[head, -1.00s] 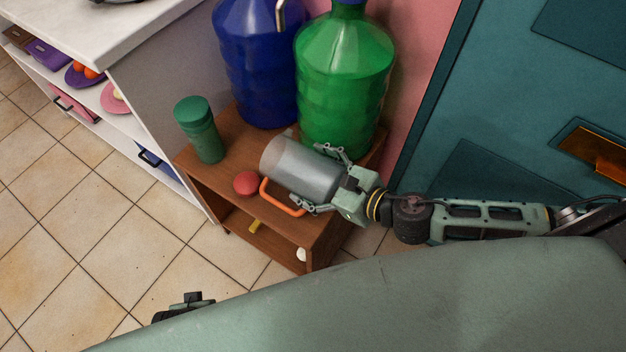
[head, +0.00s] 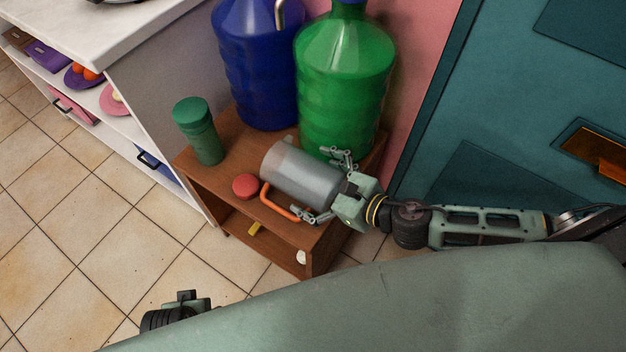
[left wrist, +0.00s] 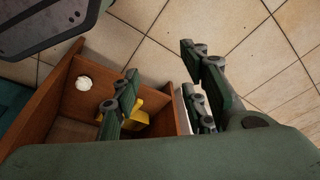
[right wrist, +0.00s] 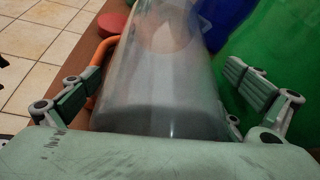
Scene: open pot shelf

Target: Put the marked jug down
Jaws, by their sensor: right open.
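The jug (head: 298,176), see-through grey with an orange handle (head: 280,205), is on the brown shelf unit's top (head: 232,150). It looks laid over or strongly tilted, its base end toward my right gripper; its contact with the shelf cannot be made out. I see no clear mark on it. My right gripper (head: 330,186) is open, one finger on each side of the jug's base end. In the right wrist view the jug (right wrist: 160,95) fills the space between the spread fingers. My left gripper (left wrist: 163,98) is open and empty beside the shelf's lower front.
A blue bottle (head: 258,75) and a green bottle (head: 345,85) stand behind the jug. A green tumbler (head: 198,135) and a red round thing (head: 245,186) stand left of it. A yellow thing (head: 254,229) and a white thing (head: 301,257) are on the lower level.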

